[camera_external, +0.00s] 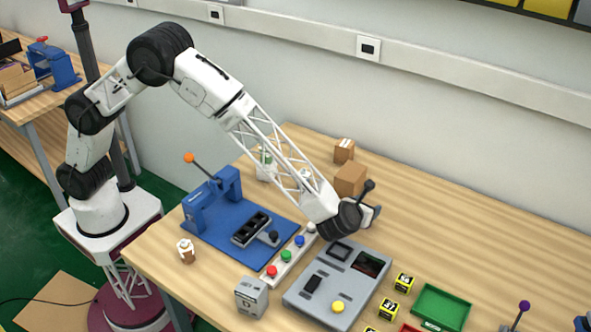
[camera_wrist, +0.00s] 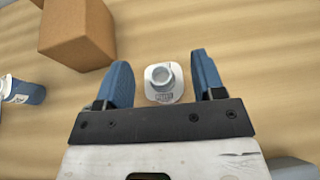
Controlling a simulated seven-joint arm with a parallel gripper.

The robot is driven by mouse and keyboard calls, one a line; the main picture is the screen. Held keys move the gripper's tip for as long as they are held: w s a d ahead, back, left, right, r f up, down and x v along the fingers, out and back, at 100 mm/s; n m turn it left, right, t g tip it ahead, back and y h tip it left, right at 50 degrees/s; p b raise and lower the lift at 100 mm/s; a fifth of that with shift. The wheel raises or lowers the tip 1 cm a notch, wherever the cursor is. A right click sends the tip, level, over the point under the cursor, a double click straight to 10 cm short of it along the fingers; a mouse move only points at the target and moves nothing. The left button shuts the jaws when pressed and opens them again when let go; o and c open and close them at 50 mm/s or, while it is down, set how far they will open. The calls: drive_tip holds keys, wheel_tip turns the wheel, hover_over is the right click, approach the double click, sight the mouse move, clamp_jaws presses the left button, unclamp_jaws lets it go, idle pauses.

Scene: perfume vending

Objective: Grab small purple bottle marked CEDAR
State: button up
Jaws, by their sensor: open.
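No bottle that I can make out as purple, and no readable CEDAR label, shows in either view. In the wrist view my gripper (camera_wrist: 161,64) is open, with its two blue fingers apart. A pale bottle (camera_wrist: 163,94) with a round grey top and a small dark label shows between the fingers, seen from above; I cannot read the label or tell whether the fingers are level with it. In the external view my gripper (camera_external: 372,212) is over the table behind the grey console, and its fingers are mostly hidden.
A cardboard box (camera_wrist: 76,32) and a blue bottle (camera_wrist: 22,91) lie left of the fingers. The grey console (camera_external: 338,285), a button strip (camera_external: 290,254), a blue lever stand (camera_external: 215,225) and a green tray (camera_external: 441,307) occupy the table. The back right of the table is clear.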

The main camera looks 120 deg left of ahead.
drive_tip(key=shift+x, duration=1.35)
clamp_jaws()
wheel_tip(320, 180, up, 10)
idle(0.8)
